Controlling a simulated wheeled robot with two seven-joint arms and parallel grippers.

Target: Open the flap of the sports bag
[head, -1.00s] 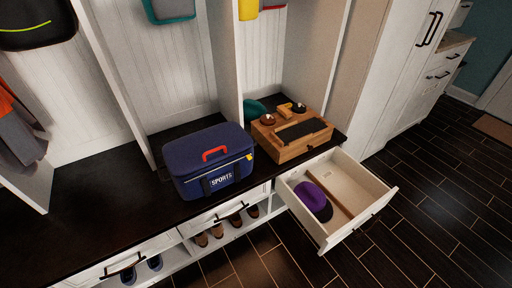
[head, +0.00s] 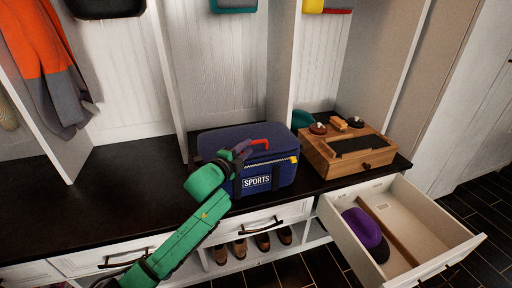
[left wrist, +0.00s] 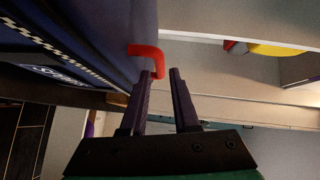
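The sports bag (head: 275,172) is dark blue with a white SPORTS label and stands on the black bench top. Its top flap (head: 225,138) looks closed. A red handle (head: 258,142) sits on top, partly covered by my gripper. My left gripper (head: 243,152) is at the bag's top beside this handle. In the left wrist view, the red handle (left wrist: 147,50) is at the fingertips, with its bent end showing between them. The left fingers (left wrist: 164,73) are parted with a gap. I cannot tell whether they touch the handle. My right gripper is not in view.
A wooden box (head: 345,150) stands on the bench right of the bag. An open drawer (head: 440,243) with a purple cap (head: 362,228) juts out at the right. Shoes (head: 262,242) sit on the shelf below. The bench top (head: 90,205) left of the bag is clear.

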